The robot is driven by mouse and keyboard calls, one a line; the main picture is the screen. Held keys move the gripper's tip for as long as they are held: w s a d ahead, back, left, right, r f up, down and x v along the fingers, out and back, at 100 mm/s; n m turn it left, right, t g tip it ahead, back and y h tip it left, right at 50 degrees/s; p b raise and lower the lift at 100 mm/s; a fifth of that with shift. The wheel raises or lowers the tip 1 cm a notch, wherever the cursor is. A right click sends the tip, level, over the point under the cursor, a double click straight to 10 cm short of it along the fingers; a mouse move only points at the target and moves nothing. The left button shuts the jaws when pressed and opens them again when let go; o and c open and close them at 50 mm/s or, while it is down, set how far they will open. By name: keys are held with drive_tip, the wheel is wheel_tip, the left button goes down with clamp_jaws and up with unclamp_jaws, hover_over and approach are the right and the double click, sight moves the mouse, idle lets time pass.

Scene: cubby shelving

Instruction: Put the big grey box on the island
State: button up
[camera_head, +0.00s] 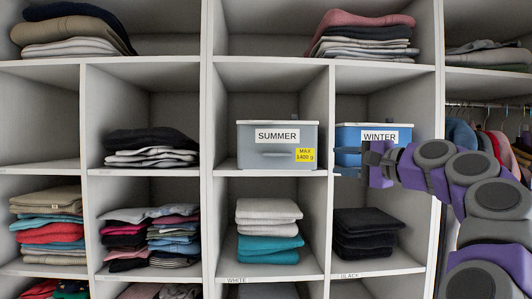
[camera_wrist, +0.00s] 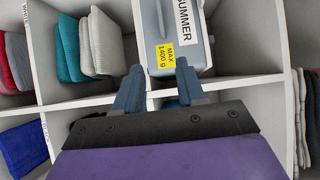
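The big grey box (camera_head: 260,153) stands in a middle cubby, with a lid, a front handle, a SUMMER label and a yellow MAX 1400 g sticker. It also shows in the wrist view, turned on its side (camera_wrist: 198,55). My gripper (camera_head: 350,160) is to the right of the grey box, in front of the blue box's cubby, its fingers pointing left. In the wrist view my gripper's fingers (camera_wrist: 160,68) are apart, with nothing held between them; the grey box's sticker shows beyond the gap. No island is in view.
A blue box (camera_head: 350,139) labelled WINTER is in the cubby to the right, partly behind my gripper. A divider (camera_head: 331,115) separates the two boxes. Folded clothes fill cubbies around, including grey and teal stacks (camera_head: 268,243) below. Hanging clothes (camera_head: 470,133) are at the right.

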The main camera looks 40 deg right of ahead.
approach(295, 156)
drive_tip(key=w, duration=0.1)
drive_tip(key=w+a+p, duration=0.1)
drive_tip(key=w+p, duration=0.1)
drive_tip(key=shift+w+a+r, duration=0.1)
drive_tip(key=shift+w+a, duration=0.2)
drive_tip(key=shift+w, duration=0.1)
drive_tip(key=w, duration=0.1)
drive_tip(key=w+a+p, duration=0.1)
drive_tip(key=w, duration=0.1)
drive_tip(key=shift+w+a+r, duration=0.1)
drive_tip(key=shift+w+a, duration=0.05)
drive_tip(key=shift+w, duration=0.05)
drive_tip(key=shift+w+a, duration=0.35)
drive_tip(key=shift+a, duration=0.1)
drive_tip(key=shift+d, duration=0.55)
drive_tip(key=c, duration=0.4)
drive_tip(key=shift+s, duration=0.1)
drive_tip(key=shift+c, duration=0.8)
clamp_jaws()
